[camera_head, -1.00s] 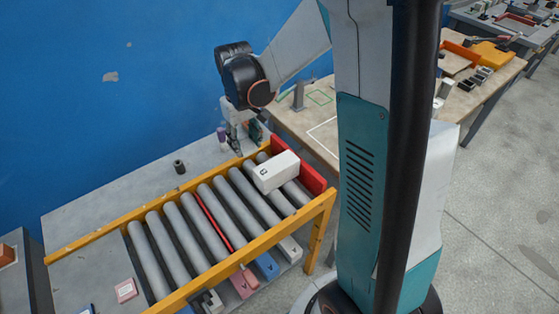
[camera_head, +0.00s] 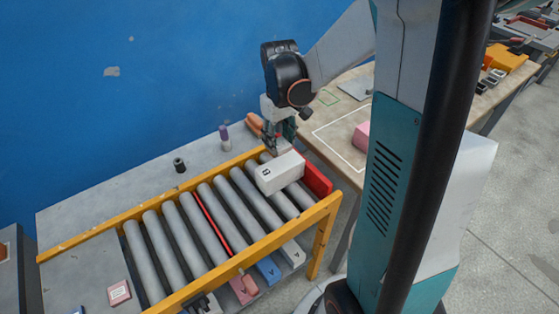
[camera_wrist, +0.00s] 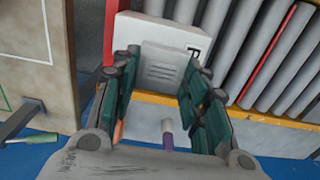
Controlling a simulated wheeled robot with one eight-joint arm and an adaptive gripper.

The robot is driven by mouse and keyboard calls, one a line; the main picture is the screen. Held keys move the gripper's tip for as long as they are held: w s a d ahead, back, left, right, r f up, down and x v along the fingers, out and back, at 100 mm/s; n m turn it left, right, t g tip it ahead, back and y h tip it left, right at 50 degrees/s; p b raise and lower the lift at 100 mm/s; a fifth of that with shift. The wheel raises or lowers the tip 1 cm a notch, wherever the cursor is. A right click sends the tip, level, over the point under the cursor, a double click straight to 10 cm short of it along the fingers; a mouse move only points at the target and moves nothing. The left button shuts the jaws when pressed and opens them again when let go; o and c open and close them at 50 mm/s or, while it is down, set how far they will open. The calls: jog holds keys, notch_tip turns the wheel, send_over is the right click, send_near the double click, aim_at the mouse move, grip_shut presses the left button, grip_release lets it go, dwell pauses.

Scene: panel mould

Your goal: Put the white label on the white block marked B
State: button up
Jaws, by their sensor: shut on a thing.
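The white block marked B (camera_head: 280,172) lies on the rollers at the right end of the conveyor. It also shows in the wrist view (camera_wrist: 150,30), with part of its dark letter mark visible. My gripper (camera_head: 276,150) is over the block's far edge. In the wrist view, my gripper (camera_wrist: 162,66) has its fingers on either side of a pale label with printed lines (camera_wrist: 161,72) and is shut on it. The label appears in front of the block's face; I cannot tell whether they touch. The fingers mostly hide the label in the head view.
A red end stop (camera_head: 317,180) stands right of the block, and yellow rails (camera_head: 250,252) border the rollers. A purple-capped bottle (camera_head: 224,134), an orange item (camera_head: 255,124) and a dark cylinder (camera_head: 179,165) stand behind. A pink block (camera_head: 362,136) is on the wooden table.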

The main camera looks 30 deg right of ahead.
aim_at(280, 164)
jog(key=shift+f+b, duration=1.05)
jog(key=shift+f, duration=2.45)
jog(key=shift+f, duration=0.2)
jog(key=o, duration=1)
jog(key=shift+r, duration=0.1)
jog(key=shift+c, duration=0.2)
notch_tip(280, 164, up, 12)
jog(key=p, duration=0.4)
jog(key=shift+r, duration=0.15)
jog(key=shift+a, duration=0.1)
